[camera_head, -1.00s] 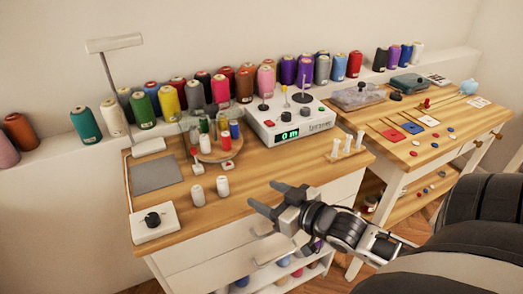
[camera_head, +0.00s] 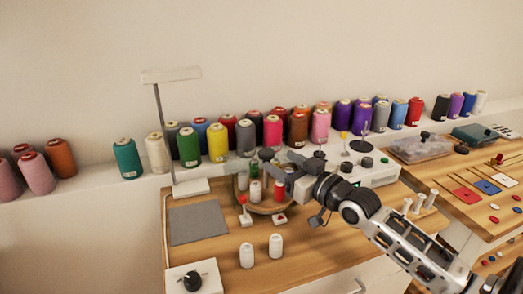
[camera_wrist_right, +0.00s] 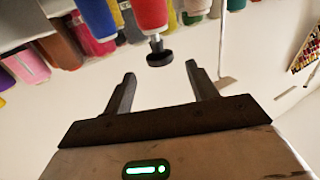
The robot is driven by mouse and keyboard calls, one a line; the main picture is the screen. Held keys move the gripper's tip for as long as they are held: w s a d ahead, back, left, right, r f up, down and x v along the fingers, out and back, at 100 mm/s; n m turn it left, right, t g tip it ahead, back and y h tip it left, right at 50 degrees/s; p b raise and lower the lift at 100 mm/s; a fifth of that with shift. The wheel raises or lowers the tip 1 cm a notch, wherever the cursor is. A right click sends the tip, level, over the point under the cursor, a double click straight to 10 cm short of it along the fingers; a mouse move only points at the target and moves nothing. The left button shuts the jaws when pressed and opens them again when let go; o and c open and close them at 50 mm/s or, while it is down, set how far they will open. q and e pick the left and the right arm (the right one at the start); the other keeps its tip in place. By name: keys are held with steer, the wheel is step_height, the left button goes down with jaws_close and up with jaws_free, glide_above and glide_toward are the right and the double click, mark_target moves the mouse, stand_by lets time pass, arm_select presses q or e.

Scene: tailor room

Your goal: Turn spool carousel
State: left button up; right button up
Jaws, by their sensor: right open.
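The spool carousel (camera_head: 273,207) is a round wooden turntable on the left table, with small white, red and green spools standing on it. My right gripper (camera_head: 268,162) is open and reaches over the carousel's back right side, hiding part of it. In the right wrist view my right gripper (camera_wrist_right: 158,85) has nothing between its fingers. A dark round knob on a metal stem (camera_wrist_right: 160,57) shows just beyond the fingertips, beside a red spool (camera_wrist_right: 150,15) and a blue spool (camera_wrist_right: 98,18). I cannot tell whether the fingers touch anything. My left gripper is out of view.
A white winder machine (camera_head: 375,173) stands right of the carousel, partly behind my right arm. Two white spools (camera_head: 262,250) stand in front. A lamp (camera_head: 190,187) and grey mat (camera_head: 198,222) are left. Large cones line the back ledge.

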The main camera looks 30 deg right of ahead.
mark_target(261, 151)
steer(key=w, duration=0.2)
steer(key=w+a, duration=0.1)
steer(key=w, duration=0.5)
steer(key=shift+w+a, duration=0.1)
steer(key=shift+a, duration=0.05)
